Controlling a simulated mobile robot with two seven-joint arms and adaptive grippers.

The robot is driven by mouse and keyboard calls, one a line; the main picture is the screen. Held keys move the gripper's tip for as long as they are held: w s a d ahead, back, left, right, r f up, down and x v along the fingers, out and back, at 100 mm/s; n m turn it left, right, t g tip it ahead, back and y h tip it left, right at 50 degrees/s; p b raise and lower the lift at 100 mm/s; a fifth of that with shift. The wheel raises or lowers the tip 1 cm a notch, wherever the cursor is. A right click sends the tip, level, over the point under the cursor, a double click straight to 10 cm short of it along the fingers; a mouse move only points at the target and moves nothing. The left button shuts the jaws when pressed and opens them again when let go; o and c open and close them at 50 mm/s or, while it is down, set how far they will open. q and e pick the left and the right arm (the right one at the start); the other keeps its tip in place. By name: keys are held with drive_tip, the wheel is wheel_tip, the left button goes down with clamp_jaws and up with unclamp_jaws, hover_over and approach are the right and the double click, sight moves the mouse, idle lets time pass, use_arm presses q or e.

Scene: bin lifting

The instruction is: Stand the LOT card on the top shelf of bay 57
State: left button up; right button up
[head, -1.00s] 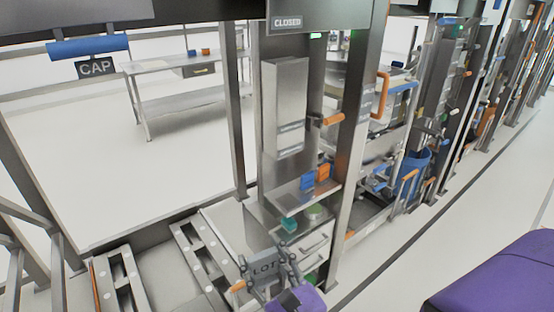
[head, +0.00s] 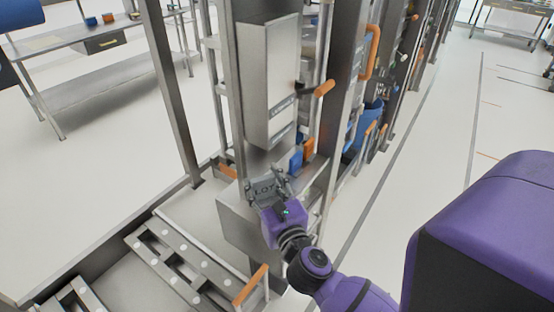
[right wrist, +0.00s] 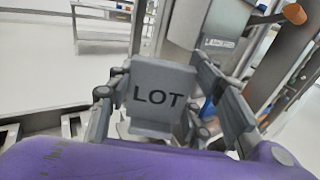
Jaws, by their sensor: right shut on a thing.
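The LOT card (head: 263,190) is a small grey plate with dark lettering. My right gripper (head: 270,194) is shut on it and holds it upright, lettering toward me. In the right wrist view the card (right wrist: 158,97) fills the middle, between the gripper's two fingers (right wrist: 165,105). In the head view the card overlaps the left part of a grey shelf (head: 313,178) in the metal bay; I cannot tell whether it touches the shelf. No readable bay number 57 shows. My left gripper is not in view.
A blue block (head: 296,160) and an orange block (head: 308,149) stand on the shelf, right of the card. A tall grey box (head: 268,80) hangs above it. An orange-tipped handle (head: 325,88) juts out nearby. Roller rails (head: 165,262) lie lower left. Open floor (head: 440,130) is at right.

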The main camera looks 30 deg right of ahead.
drive_tip(key=w+d+f+m+g+h+b, duration=0.1)
drive_tip(key=w+d+f+m+h+b, duration=0.25)
drive_tip(key=w+d, duration=0.7)
use_arm(q)
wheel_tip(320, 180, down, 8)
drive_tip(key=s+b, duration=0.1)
drive_tip(key=b, duration=0.3)
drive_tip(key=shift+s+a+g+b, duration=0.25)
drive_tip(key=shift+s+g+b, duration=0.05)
drive_tip(key=shift+b, duration=0.1)
use_arm(e)
wheel_tip(320, 180, down, 8)
drive_tip(key=s+d, duration=0.1)
drive_tip(key=shift+d+r+n, duration=0.15)
drive_tip(key=shift+n, duration=0.3)
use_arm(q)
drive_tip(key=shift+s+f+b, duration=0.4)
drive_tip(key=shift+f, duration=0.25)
use_arm(e)
drive_tip(key=shift+f, duration=0.7)
drive_tip(key=o, duration=1.2)
drive_tip(key=shift+r, duration=0.1)
drive_tip(key=shift+o, duration=0.2)
drive_tip(key=shift+s, duration=0.1)
